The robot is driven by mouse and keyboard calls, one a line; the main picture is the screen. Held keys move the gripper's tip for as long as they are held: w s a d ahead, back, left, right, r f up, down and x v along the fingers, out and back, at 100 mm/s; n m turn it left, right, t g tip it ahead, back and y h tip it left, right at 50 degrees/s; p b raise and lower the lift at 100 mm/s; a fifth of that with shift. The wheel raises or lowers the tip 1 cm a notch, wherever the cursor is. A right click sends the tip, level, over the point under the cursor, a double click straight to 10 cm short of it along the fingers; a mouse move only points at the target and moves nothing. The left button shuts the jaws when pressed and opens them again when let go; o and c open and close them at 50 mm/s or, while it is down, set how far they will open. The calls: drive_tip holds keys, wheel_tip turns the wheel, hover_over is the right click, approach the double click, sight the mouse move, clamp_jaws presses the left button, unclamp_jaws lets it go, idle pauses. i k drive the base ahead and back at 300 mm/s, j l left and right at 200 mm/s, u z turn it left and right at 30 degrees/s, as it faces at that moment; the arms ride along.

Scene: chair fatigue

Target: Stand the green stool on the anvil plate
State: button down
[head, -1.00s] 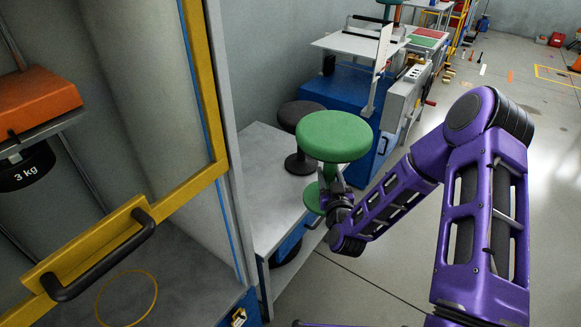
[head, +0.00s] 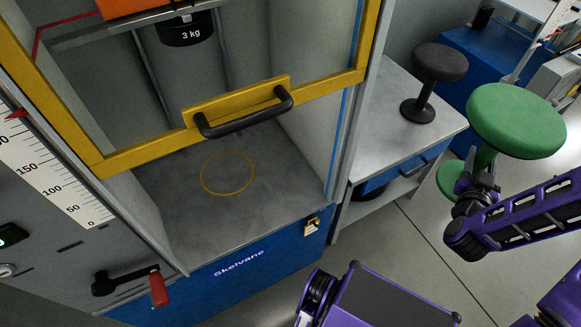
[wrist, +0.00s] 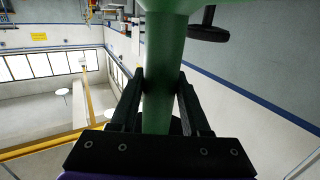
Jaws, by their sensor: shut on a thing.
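The green stool has a round seat (head: 516,120), a thin column and a round foot, and is upright in the right of the head view. My gripper (head: 478,188) is shut on its column below the seat. The wrist view shows the green column (wrist: 163,60) between the two black fingers of my gripper (wrist: 160,95). The grey anvil plate (head: 170,205), with a yellow ring marked on it, lies bare inside the test machine, to the left of the stool. The stool is held outside the machine. Part of its column is hidden by my gripper.
A yellow-framed guard with a black handle (head: 245,118) crosses above the plate, with an opening below it. A 3 kg weight (head: 187,30) hangs higher inside. A black stool (head: 432,80) stands on the grey side bench (head: 375,140). Clear floor lies in front.

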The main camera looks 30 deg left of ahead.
sight(227, 172)
drive_tip(key=k, duration=0.45)
drive_tip(key=u, duration=1.25)
drive_tip(key=i+j+u, duration=0.2)
drive_tip(key=j+u, duration=0.15)
